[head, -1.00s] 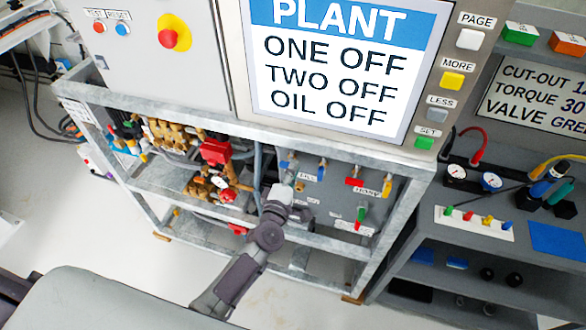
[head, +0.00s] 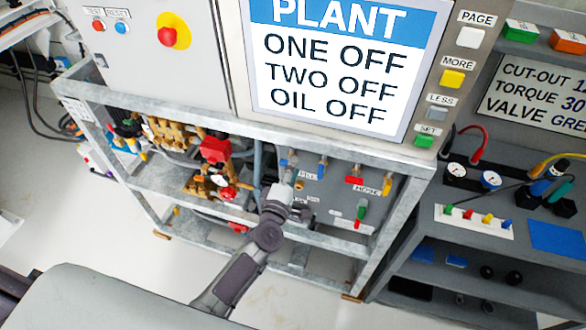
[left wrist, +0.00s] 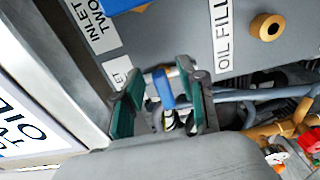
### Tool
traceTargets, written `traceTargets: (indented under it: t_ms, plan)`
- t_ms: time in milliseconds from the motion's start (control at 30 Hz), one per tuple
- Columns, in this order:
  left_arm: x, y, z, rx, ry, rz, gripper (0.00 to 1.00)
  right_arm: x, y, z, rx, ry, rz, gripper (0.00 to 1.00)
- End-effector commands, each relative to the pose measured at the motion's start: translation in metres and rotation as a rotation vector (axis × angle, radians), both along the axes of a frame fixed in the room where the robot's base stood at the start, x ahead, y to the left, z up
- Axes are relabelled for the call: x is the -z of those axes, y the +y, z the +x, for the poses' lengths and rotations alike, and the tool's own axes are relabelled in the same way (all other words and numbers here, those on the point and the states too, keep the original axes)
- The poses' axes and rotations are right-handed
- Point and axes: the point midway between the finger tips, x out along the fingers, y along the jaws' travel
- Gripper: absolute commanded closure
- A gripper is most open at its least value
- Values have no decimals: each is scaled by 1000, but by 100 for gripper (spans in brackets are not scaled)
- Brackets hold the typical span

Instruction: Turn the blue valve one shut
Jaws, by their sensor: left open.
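The valve panel (head: 335,198) is in the lower frame under the screen. A blue valve handle (head: 284,163) shows at its upper left, just beyond my left gripper (head: 288,180). In the left wrist view, my left gripper (left wrist: 160,104) is open, with a green-padded finger on each side of a blue handle (left wrist: 162,88) on a metal fitting. I cannot tell whether either pad touches it. Its label (left wrist: 121,73) is mostly hidden by a finger. Another blue handle (head: 322,165) is farther right, beside the INLET TWO label in the wrist view (left wrist: 88,25). My right gripper is not in view.
Red and green handles are farther right on the panel. An OIL FILL label (left wrist: 222,38) and a brass fitting (left wrist: 267,26) are near the left gripper. Brass pumps (head: 170,135) and pipes stand to the left. Galvanised rails (head: 330,150) frame the opening. The screen reads ONE OFF.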

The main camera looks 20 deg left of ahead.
Motion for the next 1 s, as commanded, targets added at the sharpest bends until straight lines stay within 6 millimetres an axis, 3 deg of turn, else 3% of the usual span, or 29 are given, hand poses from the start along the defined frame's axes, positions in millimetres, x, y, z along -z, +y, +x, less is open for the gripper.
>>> traceTargets:
  t_ms: [533, 700, 1000]
  plan:
    - [1, 4, -101, 1, 4, 2, 59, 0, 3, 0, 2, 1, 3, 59]
    - [1, 4, -115, 0, 2, 1, 59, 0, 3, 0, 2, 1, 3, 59]
    - [1, 4, -117, 0, 2, 1, 59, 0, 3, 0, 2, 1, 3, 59]
